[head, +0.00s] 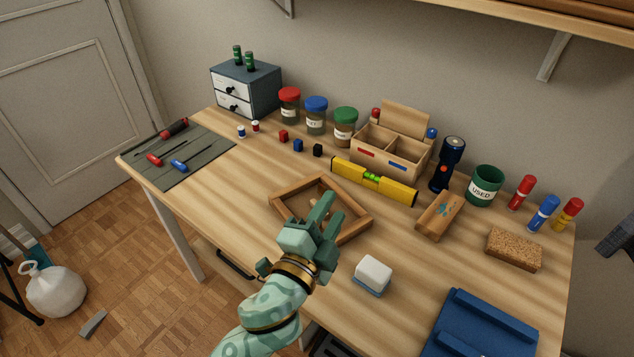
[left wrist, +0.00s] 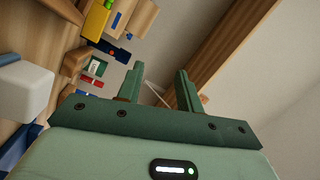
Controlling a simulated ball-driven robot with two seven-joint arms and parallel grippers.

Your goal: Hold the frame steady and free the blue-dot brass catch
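The wooden frame (head: 290,190) lies on the desk (head: 240,170), near its front middle. My left gripper (head: 330,232) is over the frame's near right part and hides some of it. Whether it touches the frame cannot be told. In the left wrist view its two green fingers (left wrist: 160,88) stand apart with nothing held between them. That view faces the wall and shelf, and the frame is not recognisable in it. No brass catch or blue dot can be made out on the frame. My right gripper is in neither view.
A yellow level (head: 345,172) and a wooden block (head: 440,216) lie behind and right of the frame. A white block (head: 373,274) and a blue tray (head: 478,325) are at the right front. Jars and a wooden box (head: 385,158) line the back. Bare desk lies left of the frame.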

